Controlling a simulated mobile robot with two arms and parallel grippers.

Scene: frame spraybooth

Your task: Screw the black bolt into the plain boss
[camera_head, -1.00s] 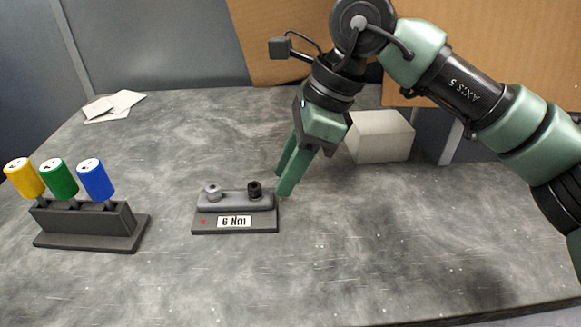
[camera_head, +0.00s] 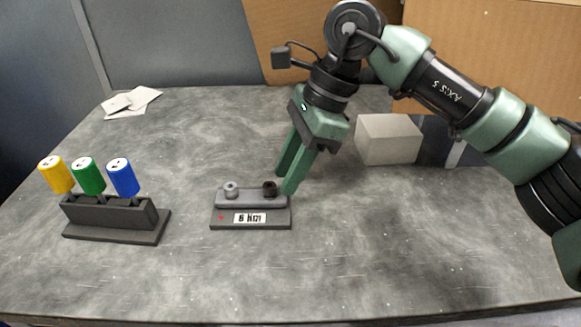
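My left gripper is out of view.
A dark rack (camera_head: 110,215) at left holds yellow (camera_head: 56,174), green (camera_head: 88,175) and blue (camera_head: 123,178) handled tools. White papers (camera_head: 131,102) lie at the back left. The front of the table is clear.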

